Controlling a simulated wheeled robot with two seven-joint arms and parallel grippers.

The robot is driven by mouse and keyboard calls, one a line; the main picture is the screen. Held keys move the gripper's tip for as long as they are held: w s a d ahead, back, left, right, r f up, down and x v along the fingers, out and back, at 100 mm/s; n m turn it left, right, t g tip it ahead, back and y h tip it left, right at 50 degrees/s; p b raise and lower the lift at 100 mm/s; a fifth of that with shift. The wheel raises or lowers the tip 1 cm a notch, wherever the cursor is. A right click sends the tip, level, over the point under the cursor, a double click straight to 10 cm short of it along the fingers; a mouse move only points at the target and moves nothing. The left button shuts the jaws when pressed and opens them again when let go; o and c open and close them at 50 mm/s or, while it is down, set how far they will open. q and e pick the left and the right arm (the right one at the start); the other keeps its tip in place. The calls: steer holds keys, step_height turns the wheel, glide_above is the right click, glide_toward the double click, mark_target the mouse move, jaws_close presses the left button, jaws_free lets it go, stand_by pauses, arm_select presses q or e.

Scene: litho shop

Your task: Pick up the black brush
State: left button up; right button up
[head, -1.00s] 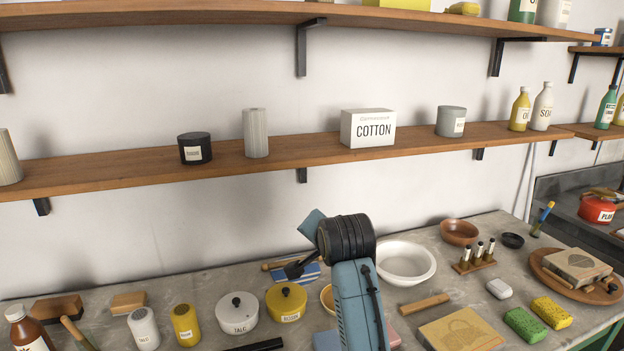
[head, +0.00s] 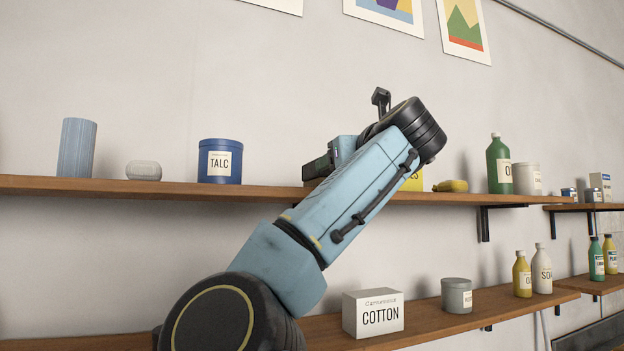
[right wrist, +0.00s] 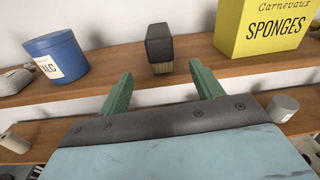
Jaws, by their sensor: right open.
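The black brush (right wrist: 160,44) stands on the upper wooden shelf in the right wrist view, its dark block on top and tan bristles below. My right gripper (right wrist: 163,88) is open, its two green fingers apart and empty. The brush is beyond the fingertips, roughly centred between them, with a gap before it. In the head view, my right arm crosses the middle and its hand is at the upper shelf. There the arm and hand cover the fingers, and I cannot clearly make out the brush. My left gripper is not in view.
On the upper shelf (head: 120,187), a blue talc tin (right wrist: 57,58) stands left of the brush and a yellow sponges box (right wrist: 262,28) right. The lower shelf (head: 420,331) holds a cotton box (head: 373,313) and a grey tin (head: 457,296). Free shelf lies either side of the brush.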

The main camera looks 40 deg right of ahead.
mark_target(318, 176)
steer(key=shift+m, duration=0.4)
steer(key=w, duration=0.2)
steer(key=w+d+r+p, duration=0.1)
steer(key=w, duration=0.1)
steer(key=w+d+r+p, duration=0.1)
steer(key=w, duration=0.1)
steer(key=shift+w+d, duration=0.2)
steer(key=shift+w, duration=0.15)
steer(key=p+x, duration=0.2)
steer(key=x, duration=0.3)
steer(key=shift+w+d+f, duration=0.1)
steer(key=shift+w, duration=0.1)
steer(key=shift+s, duration=0.1)
steer(key=shift+c, duration=0.3)
steer(key=c, duration=1.1)
steer(key=shift+o, duration=0.2)
